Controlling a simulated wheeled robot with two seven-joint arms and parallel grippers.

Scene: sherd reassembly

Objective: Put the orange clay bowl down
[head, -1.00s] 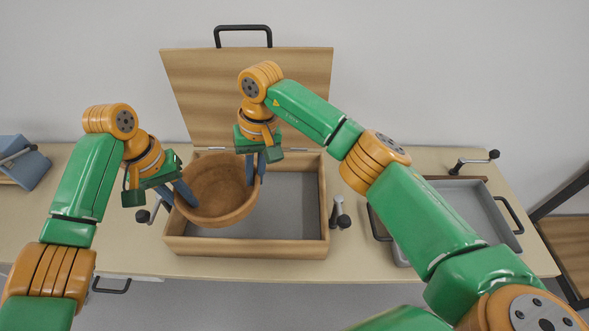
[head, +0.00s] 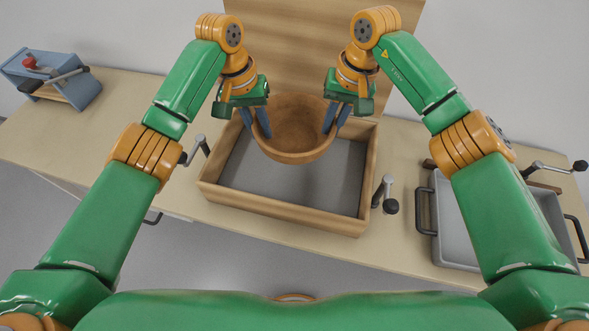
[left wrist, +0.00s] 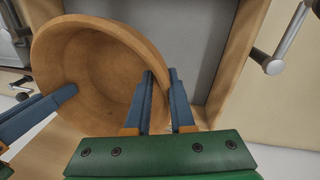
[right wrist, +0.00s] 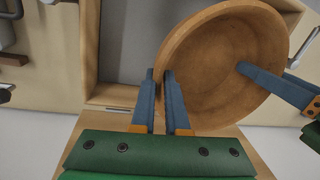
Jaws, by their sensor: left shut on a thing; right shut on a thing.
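The orange clay bowl (head: 297,130) hangs upright between my two grippers, over the back part of an open wooden box (head: 280,212). My left gripper (head: 256,124) is shut on the bowl's left rim, and my right gripper (head: 334,120) is shut on its right rim. In the left wrist view the bowl (left wrist: 88,58) shows its empty inside, with the fingers (left wrist: 158,90) pinching its wall. In the right wrist view the bowl (right wrist: 222,60) is pinched by the fingers (right wrist: 160,88). The gap beneath the bowl is hidden.
The box's lid (head: 300,45) stands open behind it. A grey tray (head: 450,225) lies to the right. A blue rack (head: 55,75) with a red item stands far left. The box's grey floor is clear at the front.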

